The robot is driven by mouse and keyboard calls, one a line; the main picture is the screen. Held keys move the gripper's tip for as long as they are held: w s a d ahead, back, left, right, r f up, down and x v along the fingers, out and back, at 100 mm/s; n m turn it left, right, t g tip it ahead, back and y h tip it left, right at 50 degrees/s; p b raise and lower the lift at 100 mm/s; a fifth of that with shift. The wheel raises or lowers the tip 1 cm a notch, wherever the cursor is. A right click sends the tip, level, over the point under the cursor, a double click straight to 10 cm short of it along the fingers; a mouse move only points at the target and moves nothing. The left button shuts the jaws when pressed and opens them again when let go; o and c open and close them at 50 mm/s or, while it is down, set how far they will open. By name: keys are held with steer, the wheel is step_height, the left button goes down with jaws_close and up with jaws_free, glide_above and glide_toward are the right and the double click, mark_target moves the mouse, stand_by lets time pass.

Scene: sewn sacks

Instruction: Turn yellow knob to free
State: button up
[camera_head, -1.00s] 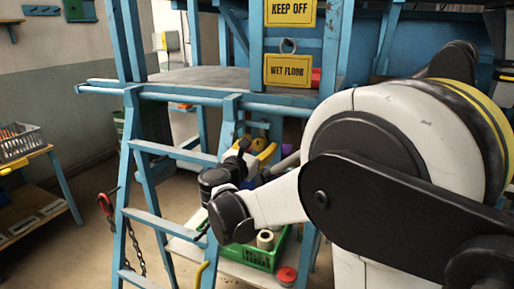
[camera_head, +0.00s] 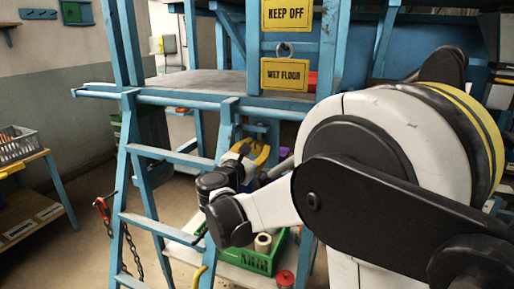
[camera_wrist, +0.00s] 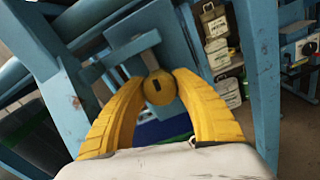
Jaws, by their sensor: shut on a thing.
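The yellow knob (camera_wrist: 159,88) is round, with a dark slot mark on its face. It sits by the blue metal frame in the middle of the wrist view. My gripper (camera_wrist: 160,84) has two yellow ribbed fingers, one on each side of the knob, shut on it. In the head view my gripper (camera_head: 258,155) shows as yellow fingers behind the blue ladder, partly hidden by my arm. The knob cannot be made out there. I cannot tell which setting the knob's mark points to.
A blue ladder frame (camera_head: 134,185) stands close on the left of my arm. A green crate (camera_head: 258,260) with rolls sits below. Yellow signs (camera_head: 287,75) hang above. A red hook with chain (camera_head: 102,208) hangs at left. Boxes with labels (camera_wrist: 217,55) stand behind.

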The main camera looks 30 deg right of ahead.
steer(key=m+p, duration=0.1)
steer(key=m, duration=0.7)
steer(key=shift+m+p, duration=0.3)
steer(key=shift+m, duration=0.1)
steer(key=m, duration=0.4)
steer(key=shift+m+p, duration=0.4)
steer(key=shift+m, duration=1.4)
steer(key=o, duration=1.2)
steer(key=shift+o, duration=0.2)
steer(key=v, duration=1.2)
steer(key=shift+s, duration=0.1)
